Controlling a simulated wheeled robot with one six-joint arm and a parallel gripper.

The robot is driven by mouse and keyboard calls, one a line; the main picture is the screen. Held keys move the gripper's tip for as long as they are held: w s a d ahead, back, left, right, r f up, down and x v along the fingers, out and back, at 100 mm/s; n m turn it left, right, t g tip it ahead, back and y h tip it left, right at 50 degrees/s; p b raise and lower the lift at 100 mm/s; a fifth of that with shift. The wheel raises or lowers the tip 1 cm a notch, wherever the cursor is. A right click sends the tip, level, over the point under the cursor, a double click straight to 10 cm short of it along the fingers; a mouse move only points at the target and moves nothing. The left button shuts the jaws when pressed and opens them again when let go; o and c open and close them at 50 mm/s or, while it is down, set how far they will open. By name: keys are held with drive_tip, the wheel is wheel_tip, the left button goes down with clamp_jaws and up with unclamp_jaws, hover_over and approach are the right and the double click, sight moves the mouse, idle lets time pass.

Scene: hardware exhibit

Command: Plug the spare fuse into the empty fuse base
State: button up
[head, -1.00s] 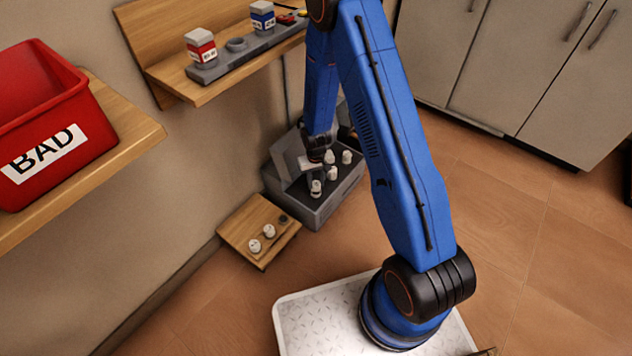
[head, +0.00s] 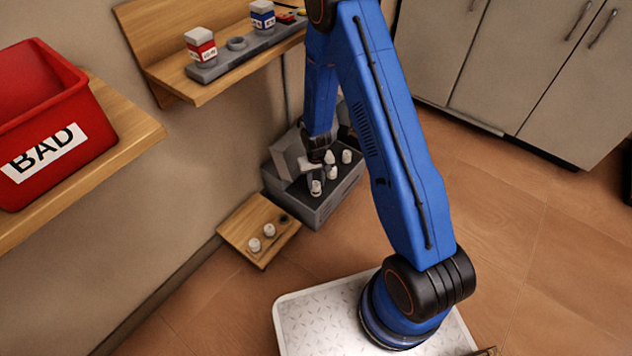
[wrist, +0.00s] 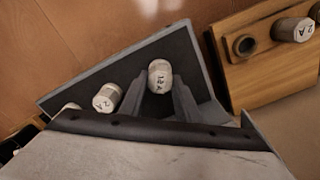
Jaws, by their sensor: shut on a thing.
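My gripper (wrist: 165,94) is shut on a white cylindrical fuse (wrist: 159,76), whose dark label is hard to read. The fingers grip its near end, over the dark inside of a grey box; I cannot tell whether it is clear of the box floor. In the head view my gripper (head: 314,170) is low over this box, with the held fuse hard to make out. The empty fuse base (wrist: 243,45) is a dark round socket on a wooden board, to the right of my gripper in the wrist view. It also shows in the head view (head: 284,218).
The board (head: 260,246) holds two white fuses (head: 262,238). More white fuses, including one marked 2A (wrist: 107,97), stand in the grey box (head: 318,213) close to my fingers. A shelf (head: 215,93) and a red BAD bin (head: 50,120) are at left.

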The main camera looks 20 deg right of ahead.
drive_tip(key=shift+f, duration=0.55)
idle(1.4)
drive_tip(key=o, duration=1.6)
drive_tip(key=shift+r, duration=3.5)
drive_tip(key=shift+r, duration=0.1)
